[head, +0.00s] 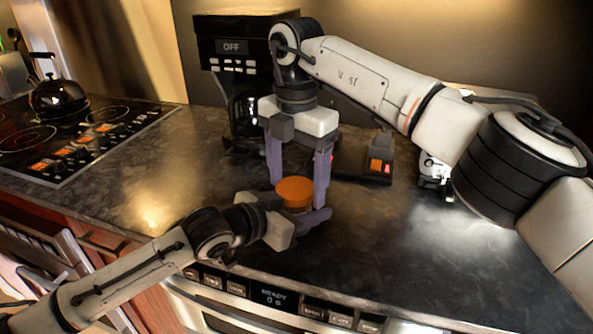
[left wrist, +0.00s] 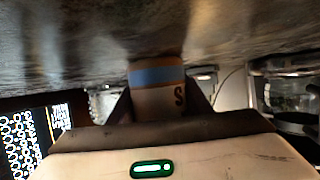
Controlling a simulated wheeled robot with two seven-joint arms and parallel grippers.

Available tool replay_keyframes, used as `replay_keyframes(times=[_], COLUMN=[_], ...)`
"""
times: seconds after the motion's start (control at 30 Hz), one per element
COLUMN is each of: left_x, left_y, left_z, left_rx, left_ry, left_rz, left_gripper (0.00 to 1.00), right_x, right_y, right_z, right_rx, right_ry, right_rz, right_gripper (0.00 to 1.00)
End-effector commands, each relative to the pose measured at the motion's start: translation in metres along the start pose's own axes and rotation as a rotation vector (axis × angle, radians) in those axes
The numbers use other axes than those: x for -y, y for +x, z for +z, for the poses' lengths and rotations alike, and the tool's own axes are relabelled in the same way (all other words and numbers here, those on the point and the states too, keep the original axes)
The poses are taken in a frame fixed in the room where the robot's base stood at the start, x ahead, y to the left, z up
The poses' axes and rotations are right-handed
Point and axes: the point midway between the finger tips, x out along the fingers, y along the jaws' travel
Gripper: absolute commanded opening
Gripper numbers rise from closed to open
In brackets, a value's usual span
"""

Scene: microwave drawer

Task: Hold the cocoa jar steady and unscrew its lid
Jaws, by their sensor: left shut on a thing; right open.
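The cocoa jar shows in the head view mostly as its round orange lid (head: 294,191). Its body is largely hidden behind my left gripper (head: 298,214), which comes in low from the left and is shut on it. In the left wrist view the jar body (left wrist: 157,92) is pale with a blue band and a dark letter, between the fingers of the left gripper (left wrist: 158,108). My right gripper (head: 298,182) points down from above. Its two purple-grey fingers stand open on either side of the lid; I cannot tell whether they touch it.
A black coffee maker (head: 240,85) marked OFF stands behind. A dark device with an orange-red switch (head: 380,166) lies behind on the right. A stovetop (head: 75,135) with a black kettle (head: 58,98) is at left. The dark counter (head: 170,150) is clear left of the jar.

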Motion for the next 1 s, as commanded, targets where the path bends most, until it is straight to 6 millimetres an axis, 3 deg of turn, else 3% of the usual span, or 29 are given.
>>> replay_keyframes(times=[0.17, 0.4, 0.57, 0.9, 1.0], left_x=[-0.0001, 0.0006, 0.0015, 0.0032, 0.0037], left_y=[0.0000, -0.0001, -0.0002, -0.0003, -0.0004], left_z=[-0.0002, -0.0003, -0.0002, 0.0000, 0.0000], left_rx=[0.000, 0.000, 0.000, 0.001, 0.001], left_ry=[0.000, 0.000, -0.001, -0.002, -0.002], left_rz=[0.000, -0.001, -0.003, -0.006, -0.007], left_gripper=[0.00, 0.00, 0.00, 0.00, 0.00], right_x=[0.0000, 0.0002, 0.0005, 0.0011, 0.0013], right_y=[0.0001, -0.0001, -0.0002, -0.0004, -0.0006], right_z=[0.0002, 0.0000, 0.0000, 0.0007, 0.0006], right_rx=[0.000, 0.000, 0.000, 0.000, -0.002], right_ry=[0.000, 0.000, -0.023, -0.508, -0.579], right_rz=[0.000, -0.001, -0.002, -0.005, -0.005], right_gripper=[0.70, 0.29, 0.28, 0.28, 0.28])
